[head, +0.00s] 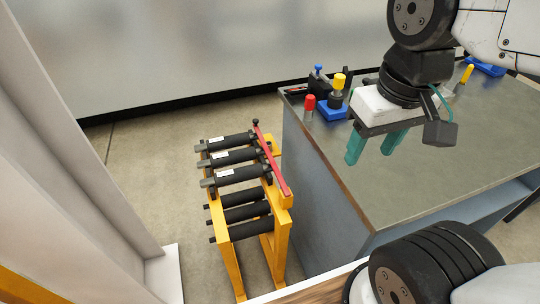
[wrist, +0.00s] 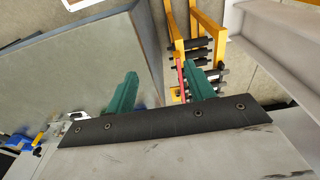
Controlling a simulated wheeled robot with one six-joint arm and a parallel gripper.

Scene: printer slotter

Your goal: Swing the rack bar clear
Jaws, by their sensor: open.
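The rack bar (head: 271,158) is a red bar lying along the right end of the yellow rack (head: 282,232), across the ends of the upper black rollers. It has a small dark knob at its far end. In the wrist view the red bar (wrist: 180,76) shows as a thin strip beside one finger, partly hidden. My gripper (head: 376,146) has two green fingers. It is open and empty, up and to the right of the rack, over the grey bench side, and apart from the bar. In the wrist view my gripper (wrist: 161,90) has its fingers well apart.
Black rollers (head: 236,174) lie in the rack on two levels. The grey bench (head: 430,170) stands close to the rack's right. Red- and yellow-capped bottles (head: 309,108) and a blue holder (head: 332,110) stand at its far left corner. A pale post (head: 100,170) stands at left.

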